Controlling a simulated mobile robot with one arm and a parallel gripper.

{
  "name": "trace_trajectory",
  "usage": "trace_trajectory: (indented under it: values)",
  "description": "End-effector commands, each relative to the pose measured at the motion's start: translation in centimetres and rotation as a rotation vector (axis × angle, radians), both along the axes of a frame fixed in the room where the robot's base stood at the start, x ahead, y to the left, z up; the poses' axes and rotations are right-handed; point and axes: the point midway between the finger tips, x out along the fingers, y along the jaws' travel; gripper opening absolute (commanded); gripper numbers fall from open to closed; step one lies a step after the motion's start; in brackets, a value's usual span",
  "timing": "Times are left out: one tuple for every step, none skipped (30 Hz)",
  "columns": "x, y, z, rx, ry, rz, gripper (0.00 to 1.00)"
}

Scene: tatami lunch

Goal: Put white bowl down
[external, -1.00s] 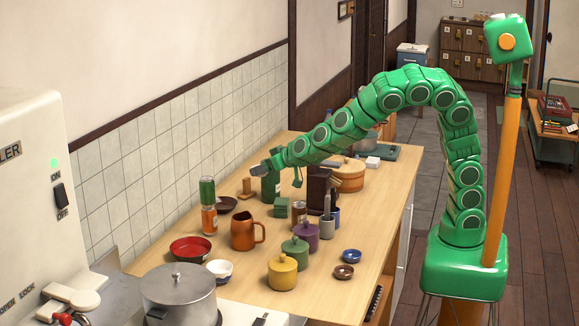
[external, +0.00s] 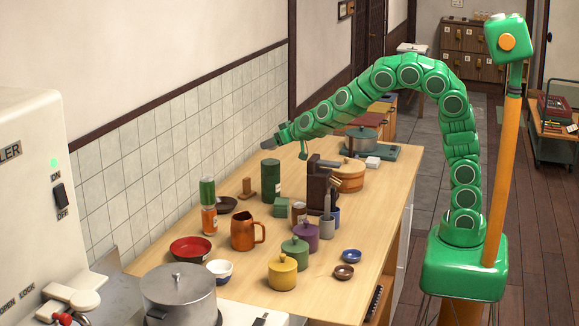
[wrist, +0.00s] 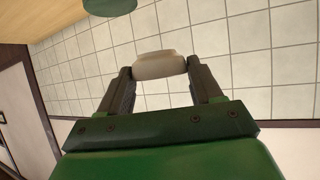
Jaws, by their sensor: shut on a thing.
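My gripper (wrist: 158,75) is shut on a pale, rounded thing that looks like the white bowl (wrist: 158,65), seen edge-on between the two fingertips in the wrist view. In the external view my gripper (external: 269,144) is in the air above the far part of the wooden counter (external: 335,275), near the tiled wall. The held bowl cannot be made out there. A second small white bowl (external: 219,268) stands on the counter by a red bowl (external: 190,247).
A dark green canister (external: 270,180) stands below my gripper, with a wooden stand (external: 247,187) to its left. A dark brown block (external: 319,190), wooden tub (external: 349,178) and grey pot (external: 362,140) stand to the right. Lidded jars and an orange pitcher (external: 243,233) crowd the near counter.

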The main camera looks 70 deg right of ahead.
Motion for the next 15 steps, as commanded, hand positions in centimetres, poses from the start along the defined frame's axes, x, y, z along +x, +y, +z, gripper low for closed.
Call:
trace_trajectory:
  values:
    - [0.0,-1.1,0.0,0.002,0.000,-0.003,0.34]
    - [0.0,-1.5,0.0,0.002,0.000,-0.002,0.34]
    - [-0.1,-2.0,0.0,0.003,0.000,-0.001,0.34]
    - [-0.1,-2.4,0.0,0.002,-0.001,-0.001,0.34]
    - [-0.1,-2.7,0.0,0.002,-0.001,0.000,0.34]
    - [0.0,-2.9,0.0,0.000,-0.001,0.001,0.34]
    - [0.0,-3.0,0.0,0.001,-0.001,0.000,0.34]
    - [0.1,-3.0,0.0,0.001,-0.001,0.000,0.34]
    - [0.2,-2.9,-0.1,-0.001,-0.002,0.000,0.34]
    - [0.4,-2.7,-0.1,-0.002,-0.002,-0.002,0.34]
    - [0.6,-2.4,-0.2,-0.002,-0.002,-0.004,0.34]
    - [0.8,-2.0,-0.2,-0.001,-0.003,-0.008,0.34]
    - [1.1,-1.6,-0.3,-0.002,-0.004,-0.011,0.34]
    - [1.3,-1.2,-0.3,-0.002,-0.004,-0.014,0.34]
    - [1.5,-0.8,-0.4,-0.003,-0.005,-0.019,0.34]
